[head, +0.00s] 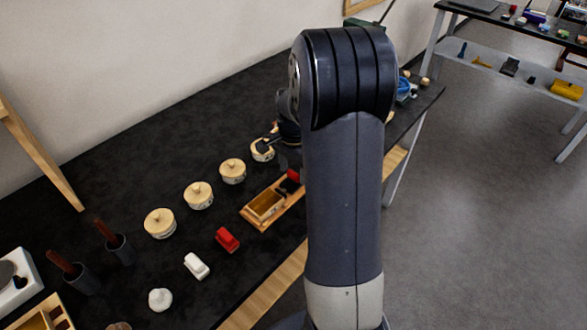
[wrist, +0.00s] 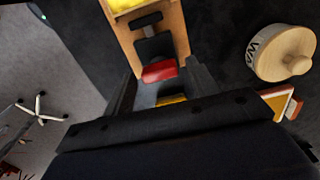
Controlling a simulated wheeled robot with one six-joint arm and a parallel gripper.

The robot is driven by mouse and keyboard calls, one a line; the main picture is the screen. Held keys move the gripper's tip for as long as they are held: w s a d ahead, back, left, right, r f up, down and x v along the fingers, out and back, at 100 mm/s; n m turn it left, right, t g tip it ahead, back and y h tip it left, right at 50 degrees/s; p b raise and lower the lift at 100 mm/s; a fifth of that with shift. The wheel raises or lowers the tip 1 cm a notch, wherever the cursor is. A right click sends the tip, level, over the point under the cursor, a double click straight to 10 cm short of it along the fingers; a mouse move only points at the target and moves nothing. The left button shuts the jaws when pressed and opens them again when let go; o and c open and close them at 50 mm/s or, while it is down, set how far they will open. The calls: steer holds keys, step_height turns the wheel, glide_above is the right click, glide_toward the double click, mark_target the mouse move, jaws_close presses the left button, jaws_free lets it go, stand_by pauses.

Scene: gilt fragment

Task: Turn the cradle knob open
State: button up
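The cradle (head: 246,213) is a long, light wooden tray on the dark table, partly hidden behind my arm in the head view. Its wooden side also shows at the top of the wrist view (wrist: 181,35), with a yellow piece at the far end. A red knob (wrist: 160,71) sits by a black clamp-like part (wrist: 154,46) on the cradle. The red knob shows in the head view too (head: 293,175). My gripper (wrist: 161,80) is open, with one dark finger on each side of the red knob. Contact between fingers and knob cannot be made out.
Several round wooden-lidded jars (head: 199,195) stand in a row behind the cradle; one jar (wrist: 283,53) is right of my gripper in the wrist view. A red block (head: 227,240) and a white block (head: 196,266) lie nearer. A wood-edged item (wrist: 281,103) is close to the right finger.

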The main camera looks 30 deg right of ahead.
mark_target(294, 173)
steer(key=shift+o, duration=0.3)
step_height(294, 173, up, 11)
stand_by(0.5)
steer(key=shift+f, duration=0.15)
step_height(294, 173, down, 11)
steer(key=shift+r, duration=0.1)
stand_by(0.3)
steer(key=shift+r, duration=0.1)
stand_by(0.4)
